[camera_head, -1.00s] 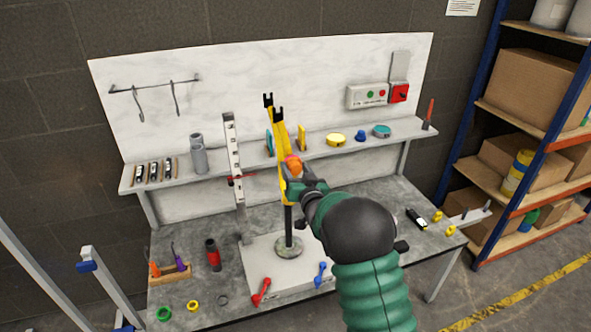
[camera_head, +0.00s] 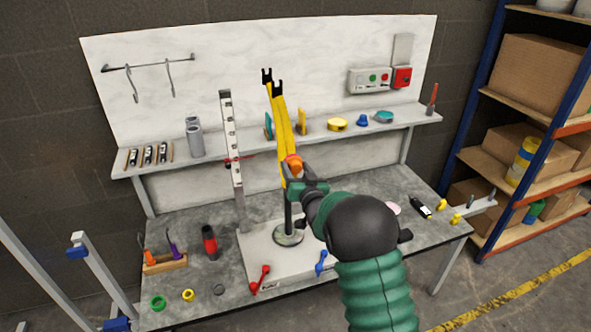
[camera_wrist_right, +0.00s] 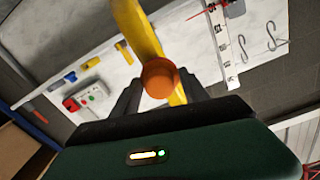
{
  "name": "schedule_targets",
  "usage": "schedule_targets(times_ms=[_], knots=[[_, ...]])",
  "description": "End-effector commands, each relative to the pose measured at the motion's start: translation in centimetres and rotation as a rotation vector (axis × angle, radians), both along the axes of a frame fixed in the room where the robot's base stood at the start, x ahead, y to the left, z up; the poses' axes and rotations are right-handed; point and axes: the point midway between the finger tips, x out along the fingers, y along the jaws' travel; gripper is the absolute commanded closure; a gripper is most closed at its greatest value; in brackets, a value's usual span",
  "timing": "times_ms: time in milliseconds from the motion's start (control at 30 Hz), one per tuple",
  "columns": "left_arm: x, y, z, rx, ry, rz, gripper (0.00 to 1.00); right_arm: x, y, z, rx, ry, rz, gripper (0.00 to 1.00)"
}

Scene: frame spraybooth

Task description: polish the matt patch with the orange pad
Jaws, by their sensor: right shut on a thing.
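An orange pad (camera_head: 293,164) is in my right gripper (camera_head: 296,180), which is shut on it. It shows as a round orange piece between the dark fingers in the right wrist view (camera_wrist_right: 160,78). The pad is in front of a yellow forked frame (camera_head: 284,130) that stands tilted on a post above a pale base plate. In the wrist view the frame (camera_wrist_right: 138,32) passes behind the pad. I cannot tell whether pad and frame touch. The matt patch cannot be made out; pad and gripper cover part of the frame. My left gripper is not in view.
A grey upright rail (camera_head: 231,150) stands left of the frame. A shelf (camera_head: 225,154) behind holds tubs and cylinders. A red and black torch-like cylinder (camera_head: 210,242), a wooden tool holder (camera_head: 164,262), and red and blue clamp handles (camera_head: 321,262) are on the bench.

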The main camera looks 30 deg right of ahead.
Motion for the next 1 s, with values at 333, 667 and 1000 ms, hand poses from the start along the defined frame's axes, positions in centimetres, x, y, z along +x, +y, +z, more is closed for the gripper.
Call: schedule_targets(times_ms=[333,667,1000], knots=[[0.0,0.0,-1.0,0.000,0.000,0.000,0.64,0.1,0.0,-1.4,0.002,0.008,0.000,0.80],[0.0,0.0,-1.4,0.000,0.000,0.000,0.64,-3.0,0.7,-1.4,0.003,0.006,-0.001,0.80],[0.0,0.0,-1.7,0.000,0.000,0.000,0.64,-5.9,1.4,-1.3,0.001,0.005,-0.001,0.80]])
